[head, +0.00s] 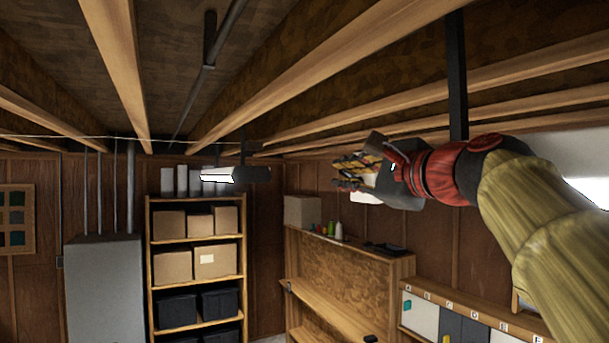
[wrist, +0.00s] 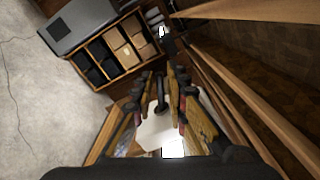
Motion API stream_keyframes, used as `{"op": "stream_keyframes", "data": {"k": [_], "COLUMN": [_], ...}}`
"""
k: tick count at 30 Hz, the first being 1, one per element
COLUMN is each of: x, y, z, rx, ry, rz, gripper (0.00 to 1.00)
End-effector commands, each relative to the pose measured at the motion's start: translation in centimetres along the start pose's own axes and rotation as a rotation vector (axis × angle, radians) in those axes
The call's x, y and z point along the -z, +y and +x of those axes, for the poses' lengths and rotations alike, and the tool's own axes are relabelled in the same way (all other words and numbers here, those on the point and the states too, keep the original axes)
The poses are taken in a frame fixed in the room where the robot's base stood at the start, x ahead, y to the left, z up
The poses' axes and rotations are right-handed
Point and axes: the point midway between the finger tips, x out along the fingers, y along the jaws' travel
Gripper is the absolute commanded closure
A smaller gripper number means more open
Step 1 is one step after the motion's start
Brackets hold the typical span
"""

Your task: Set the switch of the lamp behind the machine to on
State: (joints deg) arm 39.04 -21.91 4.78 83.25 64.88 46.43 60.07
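My gripper (head: 343,174) is raised near the ceiling beams in the head view. In the wrist view its fingers (wrist: 159,82) stand apart, with no object clearly held. Between them shows a dark rod with a rounded end (wrist: 161,104) against a pale panel (wrist: 152,130); I cannot tell whether this is a switch, or if it is touched. A bright white lamp face (head: 366,198) shows just below my gripper, partly hidden by it. Another lit lamp (head: 235,174) with a dark housing hangs farther back. I cannot identify the machine for certain.
Wooden beams (head: 330,66) and a dark vertical post (head: 457,75) are close to my arm. A shelf with boxes (head: 241,255), a grey cabinet (head: 103,290) and a wooden workbench (head: 345,318) stand below. Bare floor (wrist: 45,110) shows in the wrist view.

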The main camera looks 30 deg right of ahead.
Motion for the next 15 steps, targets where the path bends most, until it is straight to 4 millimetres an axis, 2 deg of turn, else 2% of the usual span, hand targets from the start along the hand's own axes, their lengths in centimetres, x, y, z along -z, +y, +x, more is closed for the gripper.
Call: {"op": "stream_keyframes", "data": {"k": [4,15], "x": [-0.06,-0.34], "y": [-0.06,-0.6], "z": [-0.04,-0.04], "rx": [0.001,0.003], "ry": [-0.001,-0.002], "rz": [-0.001,-0.003], "gripper": [0.75,0.75]}}
